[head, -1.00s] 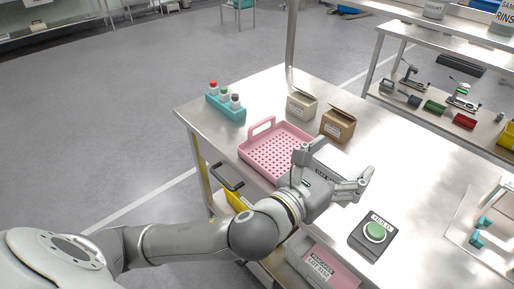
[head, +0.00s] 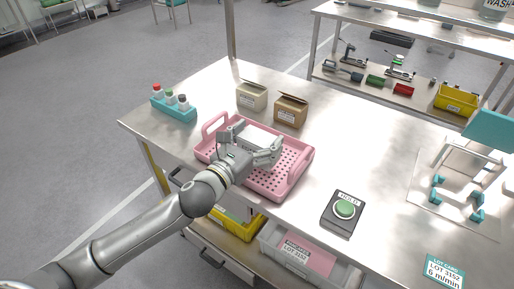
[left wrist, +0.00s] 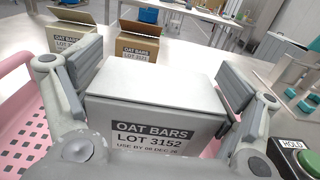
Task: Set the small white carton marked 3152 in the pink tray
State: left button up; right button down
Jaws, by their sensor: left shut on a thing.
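The small white carton (left wrist: 155,100) fills the middle of the left wrist view, its label reading OAT BARS LOT 3152. In the head view only its pale top (head: 257,138) shows between the fingers. My left gripper (head: 252,148) is shut on it, one finger on each side. The pink tray (head: 303,163), with a perforated floor and raised end handles, lies below the gripper and carton. Pink also shows on both sides of the carton in the left wrist view (left wrist: 18,125). The carton's underside is hidden, so I cannot tell whether it touches the tray floor. My right gripper is out of view.
An open cream carton (head: 252,97) and an open brown carton (head: 290,111) stand behind the tray. A teal rack (head: 174,108) with bottles is at the left. A green HOLD button (head: 345,209) is to the right. The tabletop right of the tray is mostly clear.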

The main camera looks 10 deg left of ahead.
pick_arm(q)
jog(key=shift+w+a+f, duration=0.3)
jog(key=shift+w+f, duration=0.05)
jog(key=shift+f, duration=0.15)
notch_tip(320, 180, down, 3)
jog(key=shift+w+a+r+b, duration=0.1)
jog(key=shift+w+r+b, duration=0.05)
jog(key=shift+b, duration=0.25)
jog(key=shift+f, duration=0.25)
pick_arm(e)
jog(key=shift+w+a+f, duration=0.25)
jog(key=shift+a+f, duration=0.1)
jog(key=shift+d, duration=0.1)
pick_arm(q)
jog(key=shift+f, duration=0.1)
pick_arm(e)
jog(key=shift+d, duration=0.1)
pick_arm(q)
jog(key=shift+f, duration=0.15)
jog(key=o, duration=1.2)
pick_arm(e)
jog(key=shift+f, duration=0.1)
